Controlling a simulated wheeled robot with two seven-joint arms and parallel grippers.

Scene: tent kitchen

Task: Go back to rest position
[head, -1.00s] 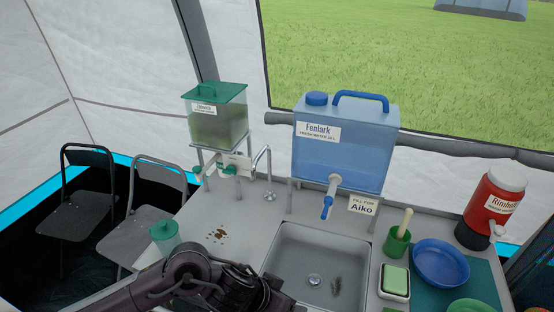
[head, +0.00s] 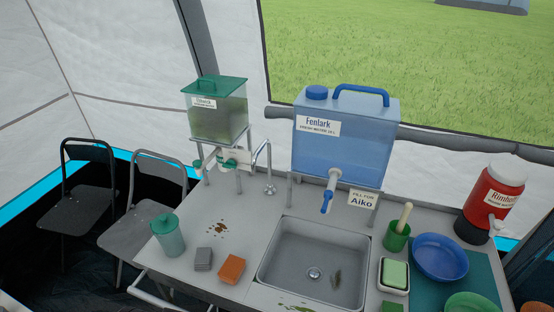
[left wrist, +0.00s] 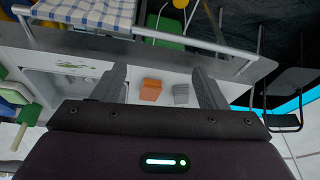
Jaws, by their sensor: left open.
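My left gripper (left wrist: 160,88) shows in the left wrist view with its two fingers apart and nothing between them that it holds. Beyond its fingers, an orange block (left wrist: 151,90) and a grey block (left wrist: 181,94) lie on the counter, apart from the fingers. Neither of my arms shows in the head view now, and my right gripper is in neither view.
The counter (head: 205,285) holds a sink (head: 290,270), a lidded cup (head: 168,236), the orange block (head: 231,269) and the grey block (head: 203,258). A blue water tank (head: 345,150), green-lidded dispenser (head: 217,115) and red jug (head: 492,200) stand behind. Folding chairs (head: 150,215) are at left.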

